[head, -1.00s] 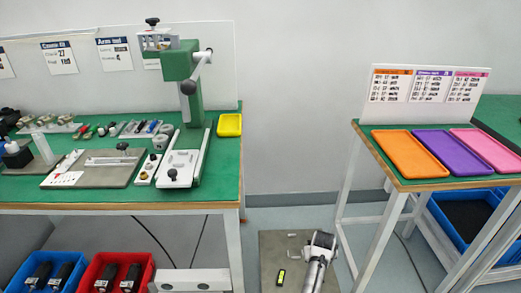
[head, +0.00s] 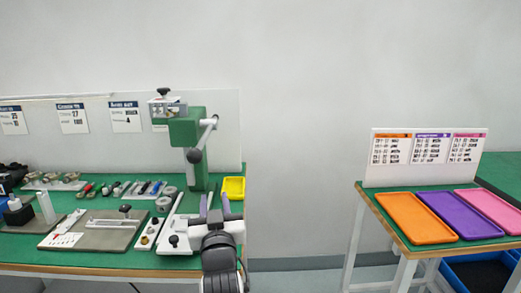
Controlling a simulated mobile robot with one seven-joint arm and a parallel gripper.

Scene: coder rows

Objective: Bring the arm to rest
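My arm reaches up from the bottom of the head view, in front of the right end of the left workbench (head: 110,259). My gripper (head: 215,203) points away from me, with its two fingers apart and a gap between them. I see nothing held in the gap. In the picture the fingers overlap the bench between the white press base and the yellow tray; I cannot tell how far above the bench they are.
A green press (head: 187,130) with a lever stands behind my gripper, with a yellow tray (head: 233,187) to its right. Small tools lie along the bench. A right table holds orange (head: 415,218), purple (head: 455,216) and pink (head: 485,203) trays. Space between the tables looks clear.

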